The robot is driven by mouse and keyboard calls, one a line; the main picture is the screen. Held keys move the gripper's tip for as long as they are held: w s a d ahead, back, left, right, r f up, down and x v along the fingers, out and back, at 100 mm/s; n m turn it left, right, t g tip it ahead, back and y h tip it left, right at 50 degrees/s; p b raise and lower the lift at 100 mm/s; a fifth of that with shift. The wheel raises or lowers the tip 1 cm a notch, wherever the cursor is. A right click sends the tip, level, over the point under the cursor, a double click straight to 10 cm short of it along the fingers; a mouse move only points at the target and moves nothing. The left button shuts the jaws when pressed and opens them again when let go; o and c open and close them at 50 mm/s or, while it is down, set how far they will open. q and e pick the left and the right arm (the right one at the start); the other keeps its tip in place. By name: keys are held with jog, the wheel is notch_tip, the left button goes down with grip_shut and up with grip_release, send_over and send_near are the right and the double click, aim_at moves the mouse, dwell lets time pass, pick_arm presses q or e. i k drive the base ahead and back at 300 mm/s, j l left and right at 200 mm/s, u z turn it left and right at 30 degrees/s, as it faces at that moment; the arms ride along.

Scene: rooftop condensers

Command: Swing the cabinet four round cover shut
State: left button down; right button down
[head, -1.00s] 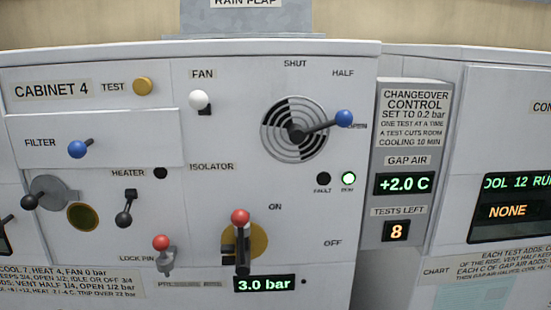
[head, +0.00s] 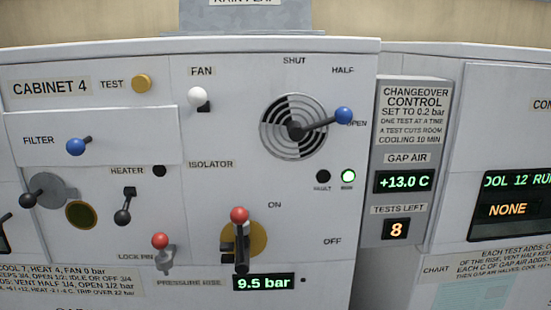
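Cabinet 4 (head: 230,130) fills the left and middle of the head view. A grey round cover (head: 48,186) with a black-knobbed handle (head: 30,199) is at its lower left. Neither of my grippers is in view, and nothing is seen touching the cover.
Near the opening are the heater lever (head: 123,215), the blue filter knob (head: 76,146) and the red lock pin (head: 160,241). The red-topped isolator handle (head: 240,215) and blue vent handle (head: 343,116) stick out farther right. A control panel (head: 405,150) stands beside the cabinet.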

aim_at(46, 188)
jog(key=u, duration=1.75)
